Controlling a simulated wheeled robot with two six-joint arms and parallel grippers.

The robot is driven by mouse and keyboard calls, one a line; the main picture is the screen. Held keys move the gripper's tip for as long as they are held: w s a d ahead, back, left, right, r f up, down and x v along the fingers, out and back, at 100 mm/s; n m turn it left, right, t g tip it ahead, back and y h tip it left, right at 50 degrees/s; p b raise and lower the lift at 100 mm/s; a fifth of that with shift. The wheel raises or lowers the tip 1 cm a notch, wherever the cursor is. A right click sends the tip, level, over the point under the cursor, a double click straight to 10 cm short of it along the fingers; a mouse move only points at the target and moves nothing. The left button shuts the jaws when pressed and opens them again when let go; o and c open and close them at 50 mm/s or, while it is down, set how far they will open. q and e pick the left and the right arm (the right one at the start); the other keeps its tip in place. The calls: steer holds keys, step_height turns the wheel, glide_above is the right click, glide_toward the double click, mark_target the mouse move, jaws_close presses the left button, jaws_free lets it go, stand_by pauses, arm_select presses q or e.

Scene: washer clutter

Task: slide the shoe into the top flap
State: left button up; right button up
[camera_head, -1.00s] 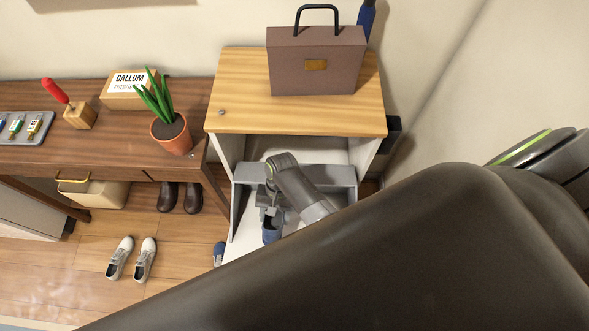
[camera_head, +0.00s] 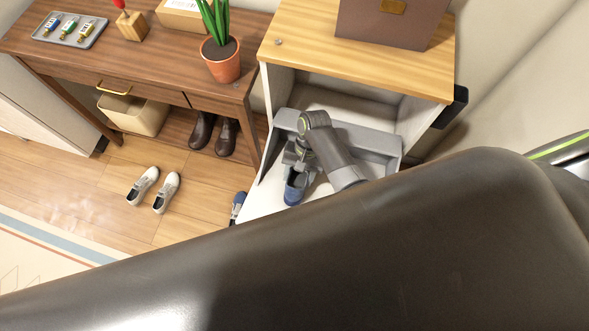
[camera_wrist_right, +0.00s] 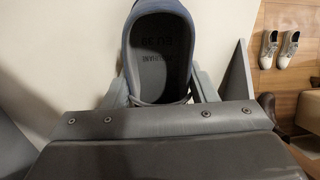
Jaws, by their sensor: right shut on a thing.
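The blue shoe (camera_head: 295,190) is held upright by my right gripper (camera_head: 297,160), over the white inside face of the opened top flap (camera_head: 268,208) of the shoe cabinet. In the right wrist view the shoe's grey insole and opening (camera_wrist_right: 158,50) show between the two fingers (camera_wrist_right: 160,88), which press on its sides. I cannot tell whether the sole touches the flap. A second blue shoe (camera_head: 238,206) is on the floor left of the flap, partly hidden by my arm. My left gripper is not in view.
The flap's grey inner wall (camera_head: 375,150) is behind my right wrist. A brown bag (camera_head: 390,22) stands on the cabinet top (camera_head: 360,62). Left are a wooden table with a potted plant (camera_head: 220,60), dark shoes (camera_head: 214,133) below it and white shoes (camera_head: 153,190) on the floor.

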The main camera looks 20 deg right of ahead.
steer(key=shift+w+a, duration=0.2)
steer(key=shift+w, duration=0.15)
steer(key=o, duration=0.7)
steer(key=shift+w+a, duration=0.1)
steer(key=shift+w, duration=0.05)
steer(key=o, duration=0.5)
steer(key=shift+f, duration=0.1)
steer(key=shift+s, duration=0.25)
steer(key=shift+w+d+r, duration=0.2)
steer(key=shift+w+r, duration=0.1)
steer(key=shift+r, duration=0.3)
steer(key=p+v, duration=0.2)
steer(key=v, duration=1.4)
steer(key=shift+s+d, duration=0.15)
